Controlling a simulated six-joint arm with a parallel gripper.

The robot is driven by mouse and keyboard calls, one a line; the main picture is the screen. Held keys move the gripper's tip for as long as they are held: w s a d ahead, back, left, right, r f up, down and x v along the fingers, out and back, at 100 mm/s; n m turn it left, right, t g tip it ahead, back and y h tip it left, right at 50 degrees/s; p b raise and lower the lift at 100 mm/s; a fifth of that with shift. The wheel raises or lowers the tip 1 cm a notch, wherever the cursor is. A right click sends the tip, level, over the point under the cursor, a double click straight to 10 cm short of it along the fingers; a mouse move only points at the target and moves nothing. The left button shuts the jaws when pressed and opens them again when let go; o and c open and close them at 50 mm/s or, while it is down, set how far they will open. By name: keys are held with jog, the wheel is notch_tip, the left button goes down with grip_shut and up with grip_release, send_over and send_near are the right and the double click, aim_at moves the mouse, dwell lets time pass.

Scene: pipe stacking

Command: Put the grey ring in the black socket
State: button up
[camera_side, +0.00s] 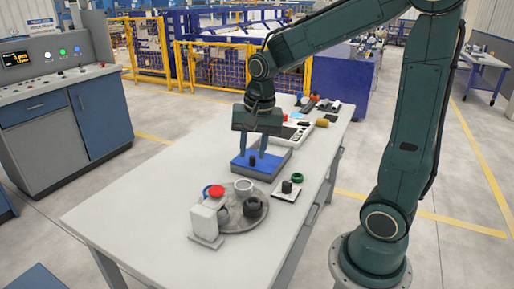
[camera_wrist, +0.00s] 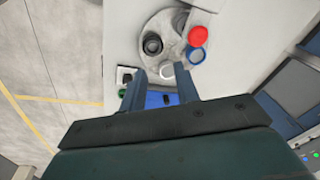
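A light grey ring (camera_side: 243,186) lies on the round grey plate (camera_side: 232,225) on the table. The black socket (camera_side: 252,206) stands on the same plate, nearer the camera. In the wrist view the grey ring (camera_wrist: 167,71) shows beyond my fingers, and the black socket (camera_wrist: 152,45) is above and left of it. My gripper (camera_side: 253,151) is open and empty, pointing down above the blue tray (camera_side: 270,173), behind the plate and apart from the ring. In the wrist view its two fingers (camera_wrist: 158,82) are spread wide.
A red-topped part (camera_side: 213,191) and a blue ring (camera_wrist: 195,55) are by the plate's left side, beside a white block (camera_side: 204,221). A black peg (camera_side: 252,161) stands on the blue tray. A green ring (camera_side: 297,177) and another black peg (camera_side: 286,186) are at right. The table's left part is clear.

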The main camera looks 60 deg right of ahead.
jog(key=s+a+r+n+t, duration=0.2)
jog(key=s+a+r+n, duration=0.1)
jog(key=s+n, duration=0.3)
jog(key=s+a+r+n+t, duration=0.1)
jog(key=s+a+r+n, duration=0.2)
jog(key=s+n, duration=0.3)
jog(key=shift+s+a+r+t, duration=0.2)
jog(key=shift+s+a+t, duration=0.25)
jog(key=shift+s, duration=0.5)
